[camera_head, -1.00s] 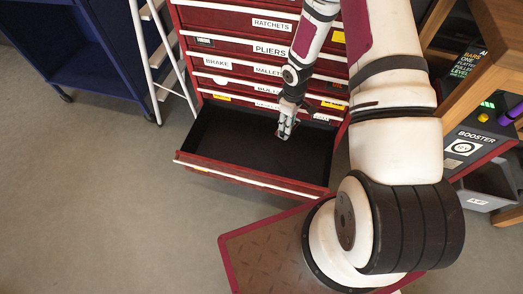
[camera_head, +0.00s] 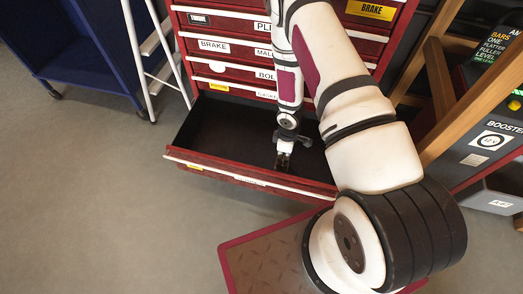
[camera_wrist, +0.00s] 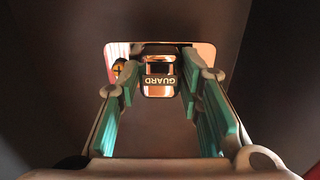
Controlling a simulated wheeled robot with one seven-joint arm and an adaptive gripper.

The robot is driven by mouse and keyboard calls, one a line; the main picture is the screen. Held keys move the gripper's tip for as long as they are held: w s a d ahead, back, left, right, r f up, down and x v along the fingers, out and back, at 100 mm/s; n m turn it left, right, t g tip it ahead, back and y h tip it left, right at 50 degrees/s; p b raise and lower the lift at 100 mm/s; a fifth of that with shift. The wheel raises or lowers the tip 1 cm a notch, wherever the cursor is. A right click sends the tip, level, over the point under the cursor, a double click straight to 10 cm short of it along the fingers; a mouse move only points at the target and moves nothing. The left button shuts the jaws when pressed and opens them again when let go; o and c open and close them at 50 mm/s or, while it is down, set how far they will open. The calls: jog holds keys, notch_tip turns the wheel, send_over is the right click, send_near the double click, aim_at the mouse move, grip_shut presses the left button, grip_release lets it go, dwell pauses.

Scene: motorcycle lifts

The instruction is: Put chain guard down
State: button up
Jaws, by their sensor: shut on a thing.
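The chain guard (camera_wrist: 159,81) is a small copper-and-dark piece with a band reading "GUARD", upside down in the wrist view. It sits between the teal-padded fingers of my gripper (camera_wrist: 160,92), which is shut on it. In the head view my gripper (camera_head: 283,160) points down into the open bottom drawer (camera_head: 255,180), over its dark inner floor. The guard is too small there to tell from the fingertips. I cannot tell whether it touches the drawer floor.
The red cabinet (camera_head: 215,66) has labelled, shut drawers above the open one. A white ladder (camera_head: 138,55) and a blue cart (camera_head: 75,45) stand left. A wooden frame (camera_head: 440,80) and a booster box (camera_head: 490,140) stand right. The drawer's left part is bare.

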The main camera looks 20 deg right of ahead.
jog(key=b, duration=0.2)
send_over(261, 155)
jog(key=shift+s+d+f, duration=0.3)
jog(key=shift+s+f, duration=0.05)
jog(key=shift+f, duration=0.1)
jog(key=shift+w+a+f+b, duration=0.15)
jog(key=shift+f+b, duration=0.45)
jog(key=shift+f, duration=0.35)
jog(key=shift+w+a+f+b, duration=0.15)
jog(key=shift+f+b, duration=0.4)
jog(key=shift+f, duration=0.35)
jog(key=o, duration=1.3)
jog(key=shift+f, duration=0.1)
jog(key=shift+c, duration=0.2)
